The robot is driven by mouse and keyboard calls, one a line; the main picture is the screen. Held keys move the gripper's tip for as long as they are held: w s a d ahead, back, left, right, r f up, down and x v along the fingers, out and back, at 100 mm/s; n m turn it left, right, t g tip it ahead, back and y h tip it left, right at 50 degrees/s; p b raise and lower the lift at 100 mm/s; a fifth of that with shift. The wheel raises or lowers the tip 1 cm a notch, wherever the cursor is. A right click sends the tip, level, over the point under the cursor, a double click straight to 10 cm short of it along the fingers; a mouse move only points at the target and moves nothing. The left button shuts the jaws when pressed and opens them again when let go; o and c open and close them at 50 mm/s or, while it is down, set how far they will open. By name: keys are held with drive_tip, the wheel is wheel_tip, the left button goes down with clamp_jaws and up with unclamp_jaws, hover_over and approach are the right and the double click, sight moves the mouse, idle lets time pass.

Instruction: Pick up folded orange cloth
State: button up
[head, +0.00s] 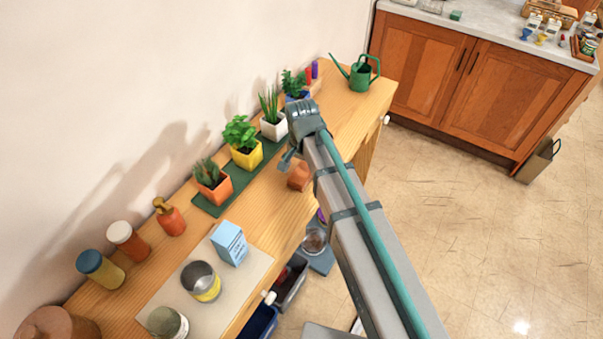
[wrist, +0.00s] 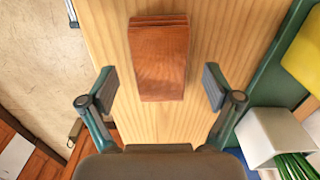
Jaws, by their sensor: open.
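The folded orange cloth (wrist: 160,62) lies on the wooden table in the wrist view, a reddish-orange block with layered folds at its far end. In the head view the cloth (head: 299,176) lies beside my arm, near the green mat with the potted plants. My gripper (wrist: 158,90) is open, with its two fingers apart on either side of the cloth's near end and nothing between them touching it that I can see. In the head view my gripper (head: 290,158) is above the table, mostly hidden by my arm.
The green mat (head: 207,208) holds several potted plants along the wall; a white pot (wrist: 275,135) stands close to my right finger. A green watering can (head: 359,72) stands at the table's far end. A blue box (head: 230,243) and cans stand nearer. Bins sit below the table edge.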

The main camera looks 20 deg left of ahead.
drive_tip(key=shift+f, duration=0.4)
drive_tip(key=c, duration=1.1)
drive_tip(key=shift+r, duration=0.2)
drive_tip(key=shift+c, duration=0.2)
drive_tip(key=shift+r+b, duration=0.5)
drive_tip(key=shift+r, duration=0.05)
drive_tip(key=s+d+r+b, duration=0.3)
drive_tip(key=d+r+b, duration=0.1)
drive_tip(key=d+r, duration=0.7)
drive_tip(key=shift+s+d+r, duration=0.3)
drive_tip(key=shift+s+d, duration=0.05)
drive_tip(key=shift+d, duration=0.9)
